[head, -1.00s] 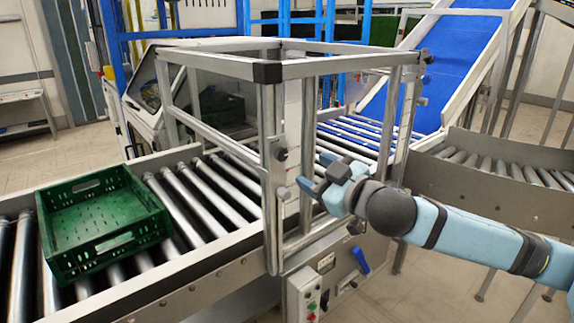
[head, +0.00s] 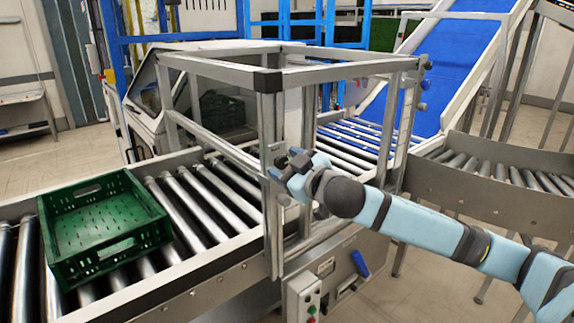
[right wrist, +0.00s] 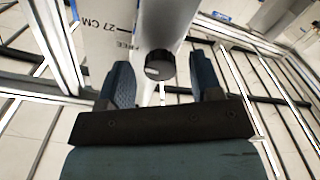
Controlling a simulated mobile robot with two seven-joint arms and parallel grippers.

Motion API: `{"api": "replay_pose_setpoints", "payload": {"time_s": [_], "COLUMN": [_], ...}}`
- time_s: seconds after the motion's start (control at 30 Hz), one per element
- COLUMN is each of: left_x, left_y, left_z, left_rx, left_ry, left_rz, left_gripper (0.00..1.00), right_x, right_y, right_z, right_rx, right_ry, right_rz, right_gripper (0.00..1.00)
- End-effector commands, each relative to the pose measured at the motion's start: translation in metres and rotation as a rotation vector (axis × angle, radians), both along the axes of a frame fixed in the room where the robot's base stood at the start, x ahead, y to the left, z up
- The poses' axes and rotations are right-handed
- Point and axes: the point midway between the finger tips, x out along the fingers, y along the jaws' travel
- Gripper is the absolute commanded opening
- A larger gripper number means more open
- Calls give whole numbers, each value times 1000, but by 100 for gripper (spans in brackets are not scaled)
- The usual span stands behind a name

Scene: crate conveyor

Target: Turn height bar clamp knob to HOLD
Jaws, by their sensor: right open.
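The clamp knob (right wrist: 160,66) is a short black cylinder with a small pale mark on its face, in the right wrist view. It is on a pale plate (right wrist: 105,30) printed "27 CM" and "FREE"; I see no HOLD print. My right gripper (right wrist: 161,76) is open, with one blue finger on each side of the knob; I cannot tell whether either touches it. In the head view my right gripper (head: 287,166) is at the near upright post (head: 270,115) of the metal frame and hides the knob there. My left gripper is not in view.
A green crate (head: 150,243) sits on the roller conveyor (head: 205,206) at left. Dark knobs (head: 421,106) show on the frame's far right post. Below the frame are a blue handle (head: 360,263) and a button box (head: 303,297).

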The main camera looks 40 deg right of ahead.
Motion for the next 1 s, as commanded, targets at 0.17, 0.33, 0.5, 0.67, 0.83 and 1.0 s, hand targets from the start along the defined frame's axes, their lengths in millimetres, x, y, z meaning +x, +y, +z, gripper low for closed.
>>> {"api": "replay_pose_setpoints", "payload": {"time_s": [0.17, 0.33, 0.5, 0.67, 0.83, 1.0], "left_x": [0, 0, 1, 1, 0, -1], "left_y": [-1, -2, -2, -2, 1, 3], "left_z": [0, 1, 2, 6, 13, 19], "left_rx": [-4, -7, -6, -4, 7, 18], "left_ry": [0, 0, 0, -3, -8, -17], "left_rz": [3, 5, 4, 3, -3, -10], "left_gripper": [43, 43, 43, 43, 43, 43], "right_x": [0, 0, 0, 0, 0, 0], "right_y": [0, 0, 0, 0, 0, 0], "right_z": [0, 0, 0, 1, 2, 3], "right_rx": [0, 0, -9, -53, -153, -297], "right_ry": [0, 0, -1, -2, -10, -21], "right_rz": [0, 0, 0, -1, -1, -1], "right_gripper": [36, 10, 10, 10, 10, 10]}}
